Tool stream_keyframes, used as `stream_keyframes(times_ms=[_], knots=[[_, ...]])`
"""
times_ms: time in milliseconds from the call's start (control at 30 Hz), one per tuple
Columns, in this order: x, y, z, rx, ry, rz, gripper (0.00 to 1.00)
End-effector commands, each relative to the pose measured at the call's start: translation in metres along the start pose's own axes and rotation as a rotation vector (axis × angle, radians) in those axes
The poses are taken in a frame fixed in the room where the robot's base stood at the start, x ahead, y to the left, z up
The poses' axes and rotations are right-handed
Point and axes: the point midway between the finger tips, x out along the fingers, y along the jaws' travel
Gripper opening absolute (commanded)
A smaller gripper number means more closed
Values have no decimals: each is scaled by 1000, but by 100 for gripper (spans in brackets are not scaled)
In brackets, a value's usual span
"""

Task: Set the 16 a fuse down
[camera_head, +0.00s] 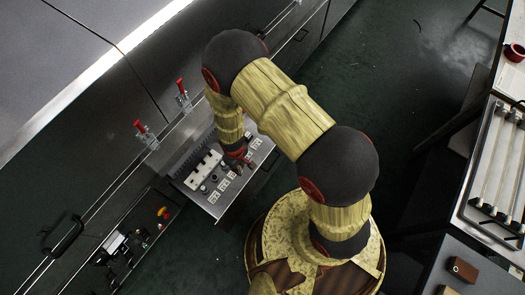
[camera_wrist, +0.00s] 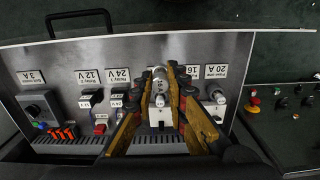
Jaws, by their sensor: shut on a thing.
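My gripper (camera_wrist: 160,82) is shut on a small pale cylinder, the 16 A fuse (camera_wrist: 159,76), between its yellow fingertips. The fuse is above the tilted grey panel (camera_wrist: 60,60), in front of the label partly reading "16" (camera_wrist: 190,71). A white block with a dark middle (camera_wrist: 160,117) shows between the fingers below the fuse. I cannot tell whether the fuse touches the panel. In the head view my gripper (camera_head: 239,160) is over the right part of the panel (camera_head: 213,208); the fuse cannot be made out there.
The "20 A" label (camera_wrist: 216,71) and a white holder (camera_wrist: 217,106) are right of my fingers. Relay parts (camera_wrist: 91,97) and a 3 A unit (camera_wrist: 40,105) are left. Red-handled clamps (camera_head: 146,135) line the cabinet edge. Dark floor (camera_head: 350,90) is open to the right.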

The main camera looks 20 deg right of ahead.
Motion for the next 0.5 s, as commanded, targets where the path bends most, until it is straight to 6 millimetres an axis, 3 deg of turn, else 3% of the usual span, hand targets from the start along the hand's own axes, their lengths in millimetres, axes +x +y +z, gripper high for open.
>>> stream_keyframes(times_ms=[133,433,500], knots=[[14,20,0,0,1,0,0],[44,88,-6,2,1,1,0],[58,98,-6,-1,-1,0,0]])
